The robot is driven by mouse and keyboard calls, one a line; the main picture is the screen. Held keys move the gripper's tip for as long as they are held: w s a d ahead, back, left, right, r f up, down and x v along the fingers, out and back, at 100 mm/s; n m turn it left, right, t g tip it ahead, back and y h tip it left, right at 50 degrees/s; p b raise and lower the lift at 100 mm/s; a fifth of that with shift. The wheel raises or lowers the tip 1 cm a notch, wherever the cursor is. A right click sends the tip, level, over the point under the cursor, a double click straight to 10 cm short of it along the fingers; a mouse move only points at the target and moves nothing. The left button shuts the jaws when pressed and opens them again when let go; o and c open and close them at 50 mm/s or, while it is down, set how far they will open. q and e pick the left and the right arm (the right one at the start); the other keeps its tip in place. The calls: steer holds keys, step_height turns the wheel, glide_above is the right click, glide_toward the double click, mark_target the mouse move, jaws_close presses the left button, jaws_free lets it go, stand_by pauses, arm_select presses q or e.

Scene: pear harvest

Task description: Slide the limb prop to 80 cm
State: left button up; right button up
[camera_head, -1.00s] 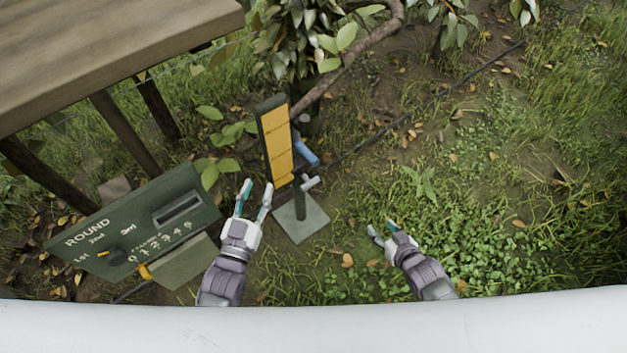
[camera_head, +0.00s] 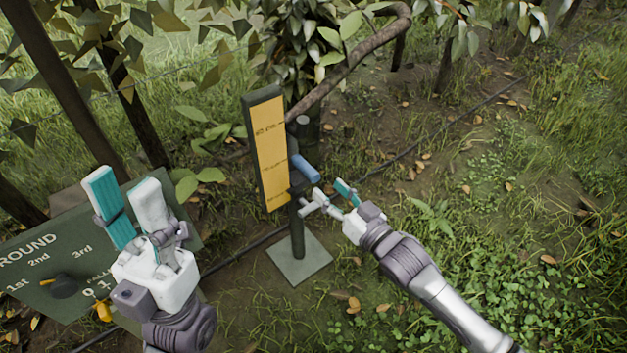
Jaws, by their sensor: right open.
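The limb prop (camera_head: 297,240) is a dark green post on a square grey base plate. A yellow scale board (camera_head: 268,150) with a dark frame stands upright on it; its marks are too small to read surely. A blue handle (camera_head: 304,168) and a pale grey lever (camera_head: 314,203) stick out on the post's right side. My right gripper (camera_head: 334,191) is open, its fingertips right beside the lever below the blue handle; I cannot tell whether they touch. My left gripper (camera_head: 128,205) is open and empty, raised in front of the green sign, left of the prop.
A green sign board (camera_head: 45,250) with "ROUND", a dark knob (camera_head: 64,286) and a yellow part (camera_head: 103,311) stands at the lower left. A bent branch (camera_head: 352,62) reaches over behind the prop. A dark hose (camera_head: 440,128) crosses the ground. Grass at right is clear.

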mark_target(320, 182)
steer(key=b+x, duration=0.2)
steer(key=x, duration=0.4)
steer(key=shift+w+a, duration=0.25)
steer(key=shift+w, duration=0.05)
jaws_close()
